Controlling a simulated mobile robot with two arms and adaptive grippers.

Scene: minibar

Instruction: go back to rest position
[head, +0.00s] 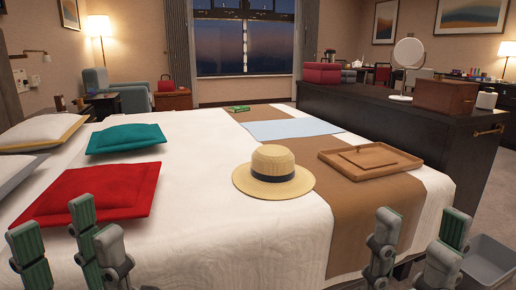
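My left gripper (52,222) is at the lower left of the head view, in front of the bed's near edge. Its fingers are spread apart with nothing between them. My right gripper (422,222) is at the lower right, near the bed's right corner. Its fingers are also spread apart and empty. Both grippers point upward, with green pads showing on some fingers. The lower parts of both grippers are cut off by the frame's bottom edge.
A white bed (215,235) fills the middle, with a straw hat (273,178), wooden tray (335,165), red pillow (100,190) and teal pillow (125,138). A dark cabinet (440,150) stands at the right. A grey bin (490,262) is beside my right gripper.

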